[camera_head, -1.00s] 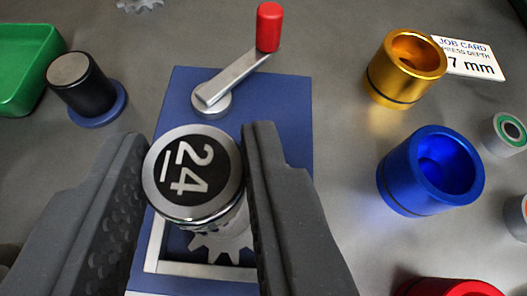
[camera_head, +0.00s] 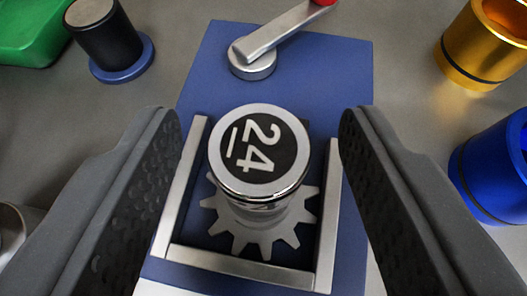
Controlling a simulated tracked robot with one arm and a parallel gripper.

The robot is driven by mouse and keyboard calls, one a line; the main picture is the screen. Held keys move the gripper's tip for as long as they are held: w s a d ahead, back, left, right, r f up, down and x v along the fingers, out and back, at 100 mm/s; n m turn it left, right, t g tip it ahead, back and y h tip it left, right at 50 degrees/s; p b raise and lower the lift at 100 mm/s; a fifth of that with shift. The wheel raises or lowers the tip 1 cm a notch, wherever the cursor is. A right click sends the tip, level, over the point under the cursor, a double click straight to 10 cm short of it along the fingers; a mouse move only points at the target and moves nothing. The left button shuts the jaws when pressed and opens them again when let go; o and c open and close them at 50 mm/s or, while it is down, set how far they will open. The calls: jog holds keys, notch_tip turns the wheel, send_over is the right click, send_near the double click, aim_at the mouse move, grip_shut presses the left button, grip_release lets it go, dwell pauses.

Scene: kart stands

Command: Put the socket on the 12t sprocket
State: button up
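A chrome socket (camera_head: 260,152) with a black top marked 24 stands upright on a grey toothed sprocket (camera_head: 262,234). The sprocket lies inside a silver frame on a blue plate (camera_head: 200,90). I cannot read a tooth count on the sprocket, and the socket hides its middle. My gripper (camera_head: 262,125) is open, with one dark finger on each side of the socket. Both fingers are clear of it.
A silver crank (camera_head: 285,35) with a red knob is at the back of the blue plate. A black cylinder on a blue base (camera_head: 122,72) and a green tray (camera_head: 30,38) are at left. Gold (camera_head: 470,60) and blue (camera_head: 490,190) cups stand at right.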

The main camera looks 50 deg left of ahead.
jog(key=shift+r, duration=0.15)
jog(key=p+v, duration=0.1)
jog(key=v, duration=1.1)
jog(key=shift+p, duration=0.3)
jog(key=shift+s, duration=0.1)
jog(key=s+d+r+m+t+h, duration=0.2)
jog(key=s+d+r+m+h, duration=0.1)
jog(key=r, duration=0.9)
jog(key=s+d+r+m+t+h, duration=0.2)
jog(key=s+d+r, duration=0.3)
jog(key=r, duration=0.7)
jog(key=s+d+r+m+t+h, duration=0.3)
jog(key=s+r, duration=0.3)
jog(key=r, duration=0.6)
jog(key=shift+d+m+h, duration=0.4)
jog(key=shift+d+m, duration=0.1)
jog(key=shift+d, duration=0.25)
